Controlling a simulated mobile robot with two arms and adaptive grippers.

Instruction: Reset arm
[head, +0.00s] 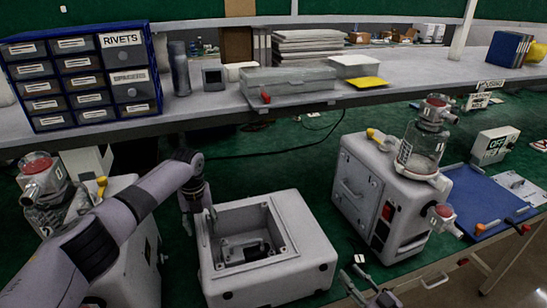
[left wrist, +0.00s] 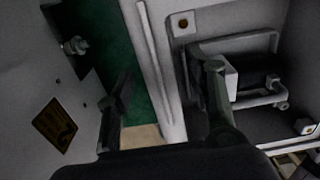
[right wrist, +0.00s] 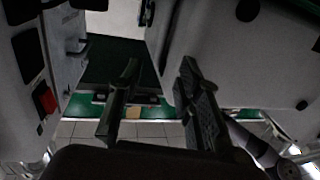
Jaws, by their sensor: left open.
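My left arm comes in from the left, and my left gripper (head: 199,218) points down at the left wall of the open white housing (head: 305,235). In the left wrist view its fingers (left wrist: 168,82) are apart, with the housing's wall (left wrist: 160,60) between them and nothing visibly clamped. Dark parts with a handle (left wrist: 255,75) lie inside the housing. My right gripper (head: 362,283) is low in the head view, in front of the gap between the housing and the canister pump (head: 350,190). In the right wrist view its fingers (right wrist: 155,85) are apart and empty.
Another pump (head: 135,250) stands at the left, partly behind my left arm. A blue mat (head: 480,195) with tools lies at the right. Green bench shows between the units.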

